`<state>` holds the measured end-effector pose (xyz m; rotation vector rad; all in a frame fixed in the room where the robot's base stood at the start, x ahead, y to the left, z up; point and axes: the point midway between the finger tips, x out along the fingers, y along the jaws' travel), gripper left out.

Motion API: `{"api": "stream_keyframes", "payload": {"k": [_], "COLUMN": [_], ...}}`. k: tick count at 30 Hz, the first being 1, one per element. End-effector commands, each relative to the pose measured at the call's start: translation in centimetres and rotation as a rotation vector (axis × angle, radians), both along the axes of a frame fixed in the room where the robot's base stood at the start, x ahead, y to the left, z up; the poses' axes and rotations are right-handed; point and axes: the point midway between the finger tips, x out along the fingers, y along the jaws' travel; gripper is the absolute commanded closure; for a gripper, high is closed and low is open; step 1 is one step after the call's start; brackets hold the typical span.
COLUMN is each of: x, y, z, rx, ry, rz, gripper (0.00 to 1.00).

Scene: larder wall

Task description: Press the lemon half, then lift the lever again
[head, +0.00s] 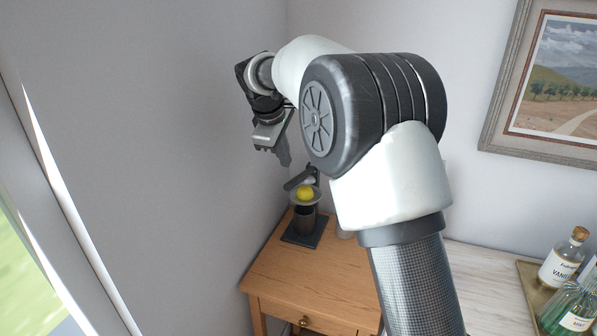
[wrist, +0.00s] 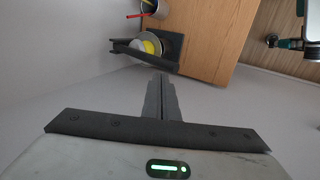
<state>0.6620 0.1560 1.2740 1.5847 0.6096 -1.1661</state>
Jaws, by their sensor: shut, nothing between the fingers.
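The lemon half (head: 305,192) sits yellow side up in the pale bowl of the press (head: 303,240), which stands on a dark base on the wooden cabinet. The dark lever (head: 300,179) shows above and behind the lemon, raised off it. In the wrist view the lemon half (wrist: 150,46) is partly covered by the lever (wrist: 146,54). My gripper (head: 283,158) is above and a little left of the press, apart from it. Its fingers also show together in the wrist view (wrist: 160,82), shut and empty.
The press stands on a wooden cabinet (head: 310,285) close to the grey wall corner. A cup with a red straw (wrist: 150,8) is beside it in the wrist view. Bottles (head: 565,258) stand on a tray at the right. A framed picture (head: 555,75) hangs on the wall.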

Motion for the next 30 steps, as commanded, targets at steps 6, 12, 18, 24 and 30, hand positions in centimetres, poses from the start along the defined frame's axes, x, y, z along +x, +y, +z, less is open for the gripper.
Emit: {"api": "stream_keyframes", "payload": {"k": [6, 12, 18, 24, 30], "x": [0.5, 1.4, 2.3, 2.7, 2.7], "y": [-0.2, -0.6, -1.0, -1.2, -1.1], "z": [-1.3, -3.5, -5.5, -6.2, -6.1], "rx": [-0.001, -0.001, 0.0, 0.0, 0.0], "ry": [-0.001, 0.0, 0.0, 0.0, 0.0], "rz": [0.002, 0.0, -0.001, 0.0, 0.0], "gripper": [1.0, 1.0, 1.0, 1.0, 1.0]}}
